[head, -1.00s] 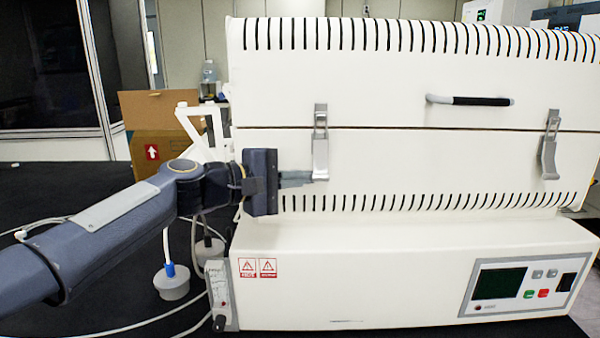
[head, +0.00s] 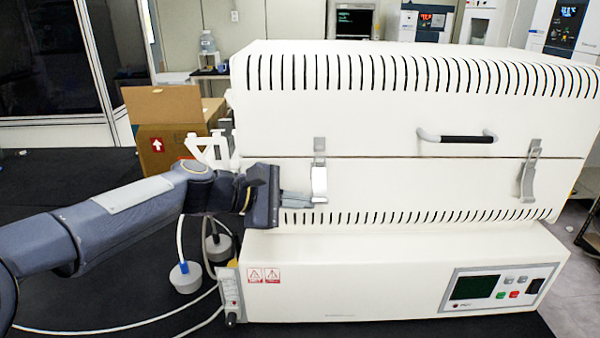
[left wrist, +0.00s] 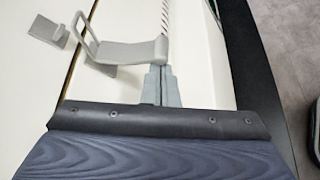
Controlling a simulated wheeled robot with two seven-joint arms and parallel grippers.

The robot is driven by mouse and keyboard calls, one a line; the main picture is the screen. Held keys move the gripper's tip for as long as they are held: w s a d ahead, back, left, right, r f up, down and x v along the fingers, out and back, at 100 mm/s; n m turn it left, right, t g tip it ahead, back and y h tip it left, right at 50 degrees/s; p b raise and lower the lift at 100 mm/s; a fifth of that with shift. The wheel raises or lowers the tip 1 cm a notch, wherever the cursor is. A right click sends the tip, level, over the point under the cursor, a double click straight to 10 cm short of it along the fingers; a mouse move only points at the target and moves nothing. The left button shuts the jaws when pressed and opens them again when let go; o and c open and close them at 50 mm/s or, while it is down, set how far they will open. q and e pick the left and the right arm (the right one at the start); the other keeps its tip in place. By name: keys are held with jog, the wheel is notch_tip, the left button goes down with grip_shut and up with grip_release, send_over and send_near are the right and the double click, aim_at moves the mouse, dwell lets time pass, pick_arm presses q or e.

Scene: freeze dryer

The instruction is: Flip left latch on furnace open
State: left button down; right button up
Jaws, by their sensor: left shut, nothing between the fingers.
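The furnace (head: 400,190) is a white box with a seam between its upper and lower halves. Its left latch (head: 319,172) is a grey metal lever and loop across the seam. In the left wrist view the lever (left wrist: 130,50) stands out from the white face, its loop beside a small catch (left wrist: 48,28). A gap shows between loop and catch there, but I cannot tell whether they are hooked. My left gripper (head: 318,199) is shut and empty, its fingertips (left wrist: 158,68) at the lever's lower end. Whether they touch is unclear. My right gripper is out of view.
The furnace's right latch (head: 529,172) and handle (head: 457,137) are to the right. A control panel (head: 500,287) is below. A cardboard box (head: 165,110), white frame (head: 207,151) and cables are behind or beside my left arm.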

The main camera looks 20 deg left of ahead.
aim_at(322, 197)
pick_arm(q)
jog(key=shift+s+d+r+n+g+p, duration=0.1)
jog(key=shift+s+r+n+g+p, duration=0.2)
jog(key=shift+r+p, duration=0.6)
jog(key=shift+s+d+r+n+g+p, duration=0.15)
jog(key=shift+s+r+p, duration=0.35)
jog(key=shift+p, duration=0.55)
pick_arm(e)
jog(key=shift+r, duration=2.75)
pick_arm(q)
jog(key=shift+w+r, duration=0.15)
jog(key=shift+r, duration=0.1)
jog(key=shift+a, duration=0.1)
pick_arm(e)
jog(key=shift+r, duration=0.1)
